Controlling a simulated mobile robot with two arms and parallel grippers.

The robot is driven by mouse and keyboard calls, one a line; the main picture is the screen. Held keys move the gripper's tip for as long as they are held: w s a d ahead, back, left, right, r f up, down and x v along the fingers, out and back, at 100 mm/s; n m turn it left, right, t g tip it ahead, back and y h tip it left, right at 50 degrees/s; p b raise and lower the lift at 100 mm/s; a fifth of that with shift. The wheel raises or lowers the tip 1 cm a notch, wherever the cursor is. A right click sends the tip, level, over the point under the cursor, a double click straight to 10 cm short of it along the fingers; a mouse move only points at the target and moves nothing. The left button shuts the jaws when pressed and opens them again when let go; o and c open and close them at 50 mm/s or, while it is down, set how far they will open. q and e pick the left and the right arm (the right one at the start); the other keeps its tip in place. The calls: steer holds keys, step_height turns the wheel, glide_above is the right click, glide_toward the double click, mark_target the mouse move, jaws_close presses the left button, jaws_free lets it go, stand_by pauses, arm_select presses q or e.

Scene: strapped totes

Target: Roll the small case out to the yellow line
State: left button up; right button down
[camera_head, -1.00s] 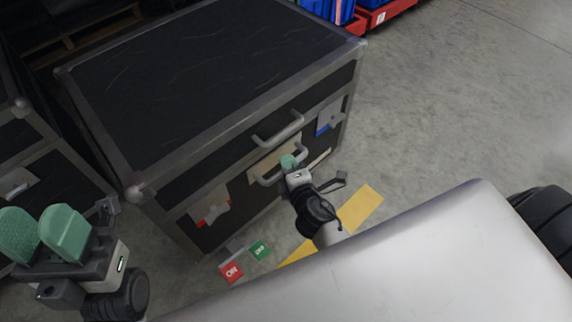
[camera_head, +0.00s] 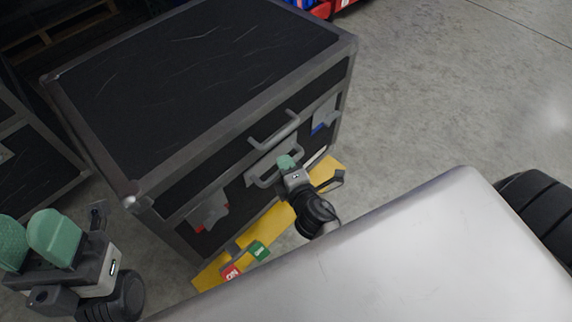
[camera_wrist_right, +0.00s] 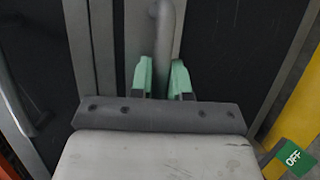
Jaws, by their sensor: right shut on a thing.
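The small case (camera_head: 200,85) is a black box with grey metal edges and corner caps, standing on the floor in the head view. Its front has two grey handles. My right gripper (camera_head: 286,163) is shut on the lower handle (camera_head: 262,180); the right wrist view shows the handle bar (camera_wrist_right: 164,45) between its green fingertips (camera_wrist_right: 160,78).
Another dark case (camera_head: 35,160) stands close on the left. Red and green tags (camera_head: 232,272) show near the line at the case's front. Blue and red totes (camera_head: 325,8) are at the top. Open grey floor (camera_head: 445,95) is on the right.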

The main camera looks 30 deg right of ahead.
stand_by(0.3)
steer(key=c, duration=1.1)
jaws_free()
steer(key=s+r+b, duration=0.2)
steer(key=s, duration=0.8)
steer(key=shift+s+a, duration=0.3)
steer(key=shift+s, duration=0.05)
steer(key=shift+f, duration=0.1)
